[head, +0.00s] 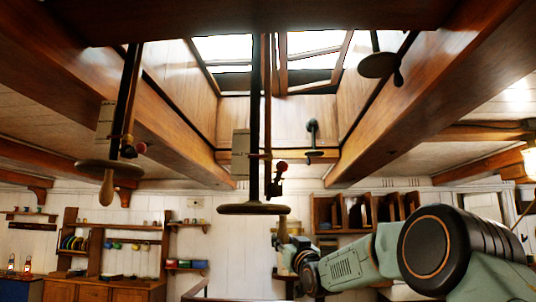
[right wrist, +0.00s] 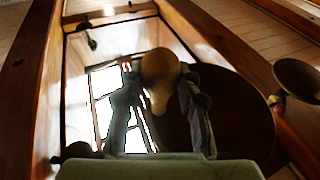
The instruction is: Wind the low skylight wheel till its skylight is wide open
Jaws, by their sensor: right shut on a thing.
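The low skylight wheel (head: 240,209) is a flat brown disc at the bottom of a dark upright shaft, hanging lower in the head view than the others. My right gripper (head: 285,243) is at its right edge, shut on the wheel's handle. In the right wrist view a pale wooden handle (right wrist: 160,70) sits between the two fingers, with the dark wheel disc (right wrist: 240,115) behind it. Overhead, the skylight (head: 315,42) has framed bright panes; the right-hand frames look tilted, but I cannot tell how wide they stand. My left gripper is not in view.
Another wheel (head: 95,166) with a wooden handle hangs at left, and one (head: 378,65) hangs at upper right. A small crank (head: 313,135) is on the far skylight side. Heavy beams (head: 440,85) flank the opening. Shelves (head: 365,210) line the back wall.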

